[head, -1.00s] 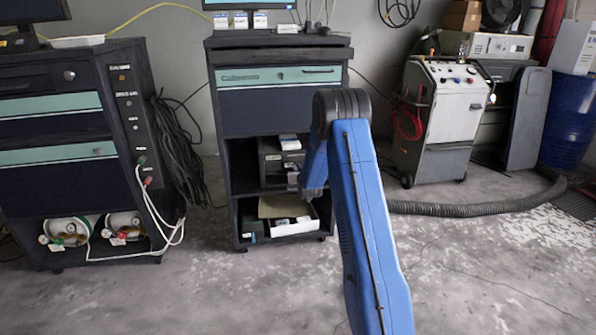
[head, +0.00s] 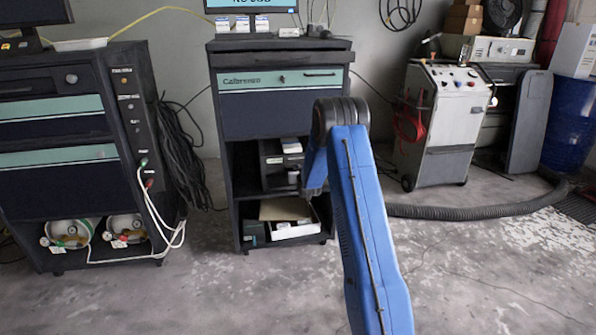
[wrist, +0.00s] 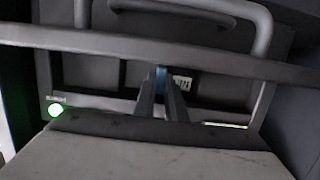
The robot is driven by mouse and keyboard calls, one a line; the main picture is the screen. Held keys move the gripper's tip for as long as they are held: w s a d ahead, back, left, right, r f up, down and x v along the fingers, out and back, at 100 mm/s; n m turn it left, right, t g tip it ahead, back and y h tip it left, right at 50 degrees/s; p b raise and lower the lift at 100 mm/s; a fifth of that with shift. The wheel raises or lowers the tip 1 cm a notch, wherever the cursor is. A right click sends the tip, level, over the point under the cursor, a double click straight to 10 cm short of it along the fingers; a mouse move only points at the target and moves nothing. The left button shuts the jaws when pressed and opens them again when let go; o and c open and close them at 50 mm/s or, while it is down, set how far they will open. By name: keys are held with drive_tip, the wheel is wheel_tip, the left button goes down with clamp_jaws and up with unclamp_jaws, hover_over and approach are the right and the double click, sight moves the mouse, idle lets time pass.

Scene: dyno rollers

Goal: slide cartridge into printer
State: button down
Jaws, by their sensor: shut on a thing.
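The printer (head: 278,168) is a dark box on the middle shelf of the cabinet in the head view. In the wrist view the printer front (wrist: 95,75) fills the picture, with a bar across it and a green light at its left. My gripper (wrist: 161,88) points at the dark recess in that front, and its fingers are shut on a narrow blue piece, seemingly the cartridge (wrist: 161,76). Most of the cartridge is hidden between the fingers, so I cannot tell how far in it is. In the head view my arm hides the gripper.
The dark cabinet (head: 280,112) frames the shelf closely. A white-and-tan open box (head: 290,229) lies on the shelf below. A pale flat surface (wrist: 140,158) lies under the fingers in the wrist view. Open floor (head: 190,290) lies in front.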

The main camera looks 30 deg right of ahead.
drive_tip(key=c, duration=1.7)
unclamp_jaws()
drive_tip(key=shift+r, duration=0.1)
drive_tip(key=shift+c, duration=0.2)
drive_tip(key=shift+s, duration=0.1)
drive_tip(key=v, duration=1.7)
drive_tip(key=shift+r, duration=0.1)
